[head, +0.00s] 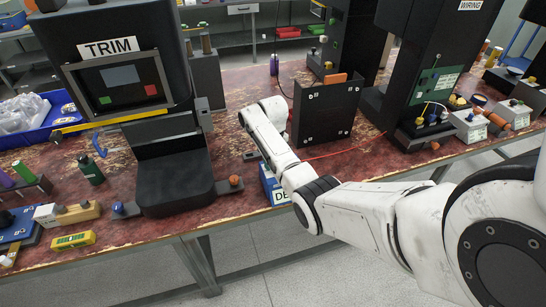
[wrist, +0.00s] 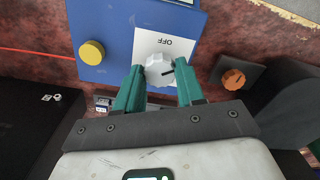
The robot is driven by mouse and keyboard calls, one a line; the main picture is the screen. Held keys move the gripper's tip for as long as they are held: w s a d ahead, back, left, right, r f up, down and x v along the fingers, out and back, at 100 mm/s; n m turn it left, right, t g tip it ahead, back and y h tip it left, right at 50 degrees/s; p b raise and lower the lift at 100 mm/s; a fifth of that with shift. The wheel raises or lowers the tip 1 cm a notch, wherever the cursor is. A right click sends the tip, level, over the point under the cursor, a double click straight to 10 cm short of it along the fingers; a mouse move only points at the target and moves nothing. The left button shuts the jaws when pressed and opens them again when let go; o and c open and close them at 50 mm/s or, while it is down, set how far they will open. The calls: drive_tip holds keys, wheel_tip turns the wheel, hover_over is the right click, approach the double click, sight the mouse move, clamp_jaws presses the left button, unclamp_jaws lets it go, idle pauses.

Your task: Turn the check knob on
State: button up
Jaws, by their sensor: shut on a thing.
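The word OFF reads upside down just above the knob. My gripper (wrist: 160,75) has its two teal fingers on either side of the knob and is shut on it. In the head view the blue box (head: 267,180) is partly hidden behind my arm, and the knob is hidden.
A yellow button (wrist: 92,52) is on the same blue box. An orange knob (wrist: 234,79) on a dark block stands to the right in the wrist view. The black TRIM machine (head: 115,75) stands left of my arm, and a dark panel (head: 326,112) stands behind the box.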

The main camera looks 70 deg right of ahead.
drive_tip(key=m+p, duration=0.1)
drive_tip(key=m, duration=0.5)
drive_tip(key=shift+m, duration=0.3)
drive_tip(key=shift+p, duration=0.3)
drive_tip(key=o, duration=1)
wheel_tip(320, 180, up, 11)
drive_tip(key=shift+f+b, duration=0.1)
drive_tip(key=shift+b, duration=0.25)
